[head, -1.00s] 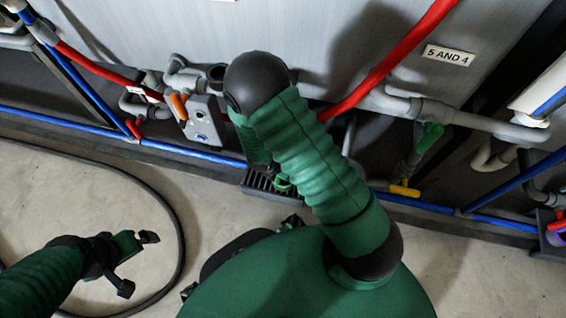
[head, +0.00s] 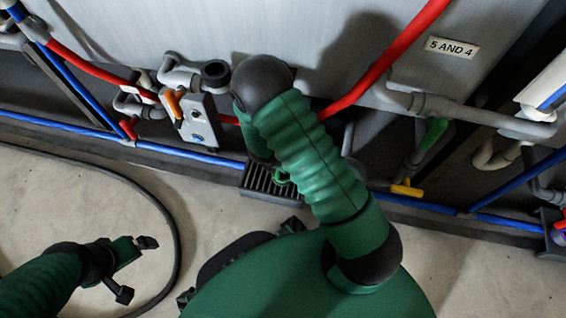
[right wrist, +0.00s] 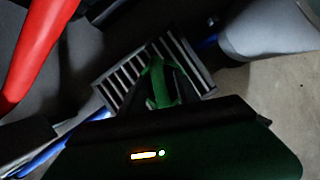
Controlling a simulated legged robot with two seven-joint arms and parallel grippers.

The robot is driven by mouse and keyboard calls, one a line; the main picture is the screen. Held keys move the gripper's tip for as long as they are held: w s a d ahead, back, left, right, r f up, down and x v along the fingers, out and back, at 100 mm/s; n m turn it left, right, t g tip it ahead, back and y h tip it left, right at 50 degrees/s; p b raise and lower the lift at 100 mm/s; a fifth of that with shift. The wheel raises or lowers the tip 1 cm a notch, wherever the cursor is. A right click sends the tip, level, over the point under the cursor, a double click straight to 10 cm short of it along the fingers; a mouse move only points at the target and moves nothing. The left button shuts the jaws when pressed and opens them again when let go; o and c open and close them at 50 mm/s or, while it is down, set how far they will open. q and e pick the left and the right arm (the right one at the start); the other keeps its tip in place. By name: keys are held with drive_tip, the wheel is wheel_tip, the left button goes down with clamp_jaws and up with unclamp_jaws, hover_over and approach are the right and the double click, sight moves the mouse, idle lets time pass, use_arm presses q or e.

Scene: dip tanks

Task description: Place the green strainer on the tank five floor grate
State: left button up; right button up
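The green strainer (head: 281,177) shows only as a small green piece over the dark slatted floor grate (head: 256,178) in the head view, partly behind my right arm. In the right wrist view the green strainer (right wrist: 160,84) is between the dark fingers of my right gripper (right wrist: 160,88), over the slats of the grate (right wrist: 112,80). I cannot tell whether the fingers press on it or whether it touches the grate. In the head view my right gripper is hidden behind its arm. My left gripper (head: 136,268) is open and empty above the floor at lower left.
A grey tank wall with a "5 AND 4" sign (head: 452,47) stands behind. Red pipes (head: 390,58), a blue floor pipe (head: 190,157), a grey control box (head: 199,122) and a yellow-handled valve (head: 407,189) surround the grate. A black hose (head: 165,215) curves across the floor at left.

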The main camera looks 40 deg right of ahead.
drive_tip(key=shift+r+p, duration=0.3)
drive_tip(key=shift+p, duration=0.05)
drive_tip(key=s+a+r+m+y+p, duration=0.1)
drive_tip(key=s+a+r+m+p, duration=0.1)
drive_tip(key=r+m, duration=0.5)
drive_tip(key=s+a+r+m+y+p, duration=0.2)
drive_tip(key=r+m, duration=0.5)
drive_tip(key=r, duration=0.5)
drive_tip(key=s+a+r+m+t+y+p, duration=0.1)
drive_tip(key=s+a+r+m+p, duration=0.2)
drive_tip(key=a+r+m, duration=0.2)
wheel_tip(320, 180, up, 5)
drive_tip(key=m, duration=0.2)
drive_tip(key=shift+s+a+m+p, duration=0.2)
drive_tip(key=shift+s+m+p, duration=0.05)
drive_tip(key=shift+m+p, duration=0.1)
